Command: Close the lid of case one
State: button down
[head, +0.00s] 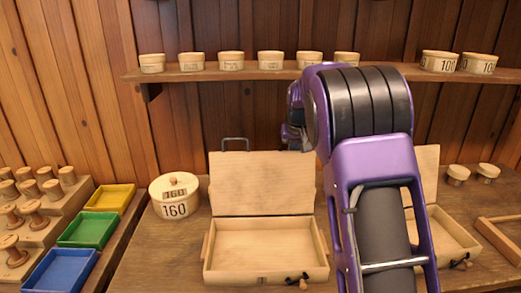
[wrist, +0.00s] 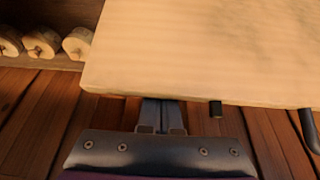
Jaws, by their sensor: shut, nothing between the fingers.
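A pale wooden case (head: 212,270) stands open on the bench, its lid (head: 262,182) raised about upright at the back. A grey handle (head: 235,142) sits on the lid's top edge. A second open case (head: 470,250) stands to the right, partly hidden by my arm, with its lid (head: 428,170) also up. I cannot read which is case one. My gripper's fingers are hidden in the head view; my wrist is near the left lid's top right corner. In the wrist view my gripper (wrist: 161,108) is shut and empty at the edge of a pale panel (wrist: 200,50); contact is unclear.
A round box marked 160 (head: 174,198) stands left of the left case. Yellow, green and blue trays (head: 88,228) and wooden spools (head: 30,215) are at far left. A shelf (head: 270,75) with several small tubs runs behind, above the lids. A wooden tray (head: 500,235) is at right.

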jog(key=shift+s+a+b, duration=0.1)
jog(key=shift+s+b, duration=2.2)
jog(key=shift+s, duration=1.9)
jog(key=shift+r, duration=0.1)
notch_tip(320, 180, up, 8)
jog(key=p, duration=0.7)
send_over(294, 181)
jog(key=s, duration=0.2)
